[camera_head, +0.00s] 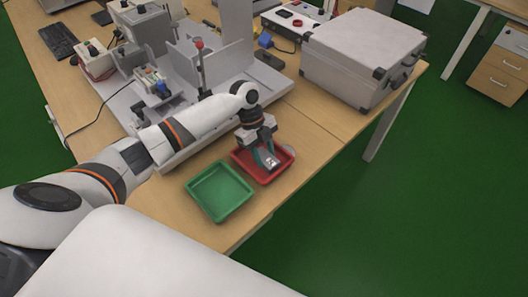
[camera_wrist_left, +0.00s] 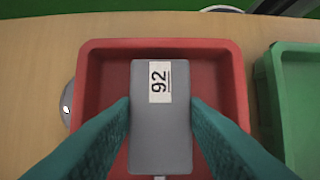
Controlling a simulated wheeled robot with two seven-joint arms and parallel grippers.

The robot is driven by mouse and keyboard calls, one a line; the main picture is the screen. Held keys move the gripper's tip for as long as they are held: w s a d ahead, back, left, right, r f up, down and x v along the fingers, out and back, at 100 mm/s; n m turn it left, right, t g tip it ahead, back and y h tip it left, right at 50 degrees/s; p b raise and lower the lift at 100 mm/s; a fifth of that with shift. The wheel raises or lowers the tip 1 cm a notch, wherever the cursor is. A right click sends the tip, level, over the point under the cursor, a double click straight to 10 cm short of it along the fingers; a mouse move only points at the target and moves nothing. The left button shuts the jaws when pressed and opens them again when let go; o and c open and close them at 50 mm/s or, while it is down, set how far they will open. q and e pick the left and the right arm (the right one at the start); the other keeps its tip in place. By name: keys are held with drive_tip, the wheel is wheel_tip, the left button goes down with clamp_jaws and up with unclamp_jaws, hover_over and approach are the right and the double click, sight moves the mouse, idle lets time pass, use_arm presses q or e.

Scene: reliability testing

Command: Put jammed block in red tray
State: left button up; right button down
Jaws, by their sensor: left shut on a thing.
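The jammed block (camera_wrist_left: 160,120) is a grey block with a white label reading 92. My left gripper (camera_head: 268,162) is shut on it, with one teal finger on each side in the left wrist view (camera_wrist_left: 160,122). The block is over the red tray (camera_wrist_left: 236,75), whose floor and walls show around it. In the head view the red tray (camera_head: 284,171) is on the table's front edge side, with the gripper above it. Whether the block touches the tray floor cannot be told. My right gripper is not in view.
A green tray (camera_head: 218,191) sits empty just left of the red tray. A grey case (camera_head: 362,50) stands at the back right of the wooden table (camera_head: 310,118). A grey test fixture (camera_head: 225,60) with panels stands behind my arm. A round grey object is beside the red tray.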

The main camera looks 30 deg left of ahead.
use_arm(q)
drive_tip(key=o, duration=1)
drive_tip(key=b+v, duration=0.1)
drive_tip(key=v, duration=1.1)
drive_tip(key=shift+d+r, duration=0.1)
